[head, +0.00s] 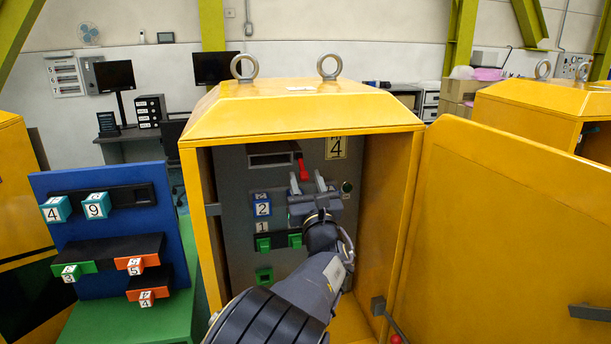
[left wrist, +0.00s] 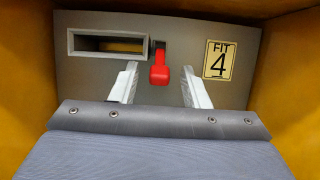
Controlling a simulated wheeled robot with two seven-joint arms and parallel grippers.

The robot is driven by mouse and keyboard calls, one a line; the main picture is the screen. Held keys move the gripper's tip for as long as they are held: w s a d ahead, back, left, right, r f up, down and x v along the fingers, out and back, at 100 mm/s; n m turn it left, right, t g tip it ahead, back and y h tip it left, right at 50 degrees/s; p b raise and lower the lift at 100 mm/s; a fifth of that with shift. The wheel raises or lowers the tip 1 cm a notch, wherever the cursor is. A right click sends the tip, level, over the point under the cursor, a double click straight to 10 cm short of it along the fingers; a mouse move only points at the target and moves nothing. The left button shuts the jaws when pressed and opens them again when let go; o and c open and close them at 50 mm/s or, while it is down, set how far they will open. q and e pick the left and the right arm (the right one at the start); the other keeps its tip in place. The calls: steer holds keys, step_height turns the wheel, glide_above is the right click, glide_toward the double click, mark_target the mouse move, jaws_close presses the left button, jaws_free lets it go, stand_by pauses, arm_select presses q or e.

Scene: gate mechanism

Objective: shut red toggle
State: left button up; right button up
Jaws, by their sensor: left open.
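The red toggle (head: 303,169) is on the grey panel (head: 231,167) inside the yellow cabinet, high up beside a dark slot. In the left wrist view the red toggle (left wrist: 159,68) hangs downward from a small dark slit. My left gripper (head: 306,181) is inside the cabinet, just below the toggle, with its pale fingers apart. In the left wrist view the fingers of my left gripper (left wrist: 160,84) stand to either side of the toggle, and neither touches it. My right gripper is in neither view.
The yellow cabinet (head: 300,120) has side walls close around my arm, and its door (head: 510,220) stands open at right. A FIT 4 label (head: 336,148) is right of the toggle. Number blocks (head: 262,208) sit on the panel lower left. A blue board (head: 100,220) stands at left.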

mark_target(301, 160)
arm_select(q)
steer(key=shift+w+r, duration=0.1)
steer(key=shift+w, duration=0.1)
steer(key=shift+a, duration=0.1)
jaws_close()
steer(key=shift+r+p, duration=0.25)
steer(key=shift+p, duration=0.2)
steer(key=r+g+p, duration=0.1)
steer(key=g+p, duration=0.1)
steer(key=p, duration=0.2)
steer(key=r+g+h+p, duration=0.1)
steer(key=r+g+p, duration=0.1)
steer(key=g+p, duration=0.1)
steer(key=shift+s+h+p, duration=0.3)
steer(key=shift+s+p, duration=0.1)
steer(key=shift+p, duration=0.1)
steer(key=shift+r+g+h, duration=0.3)
steer(key=shift+r+g, duration=0.1)
steer(key=shift+g, duration=0.5)
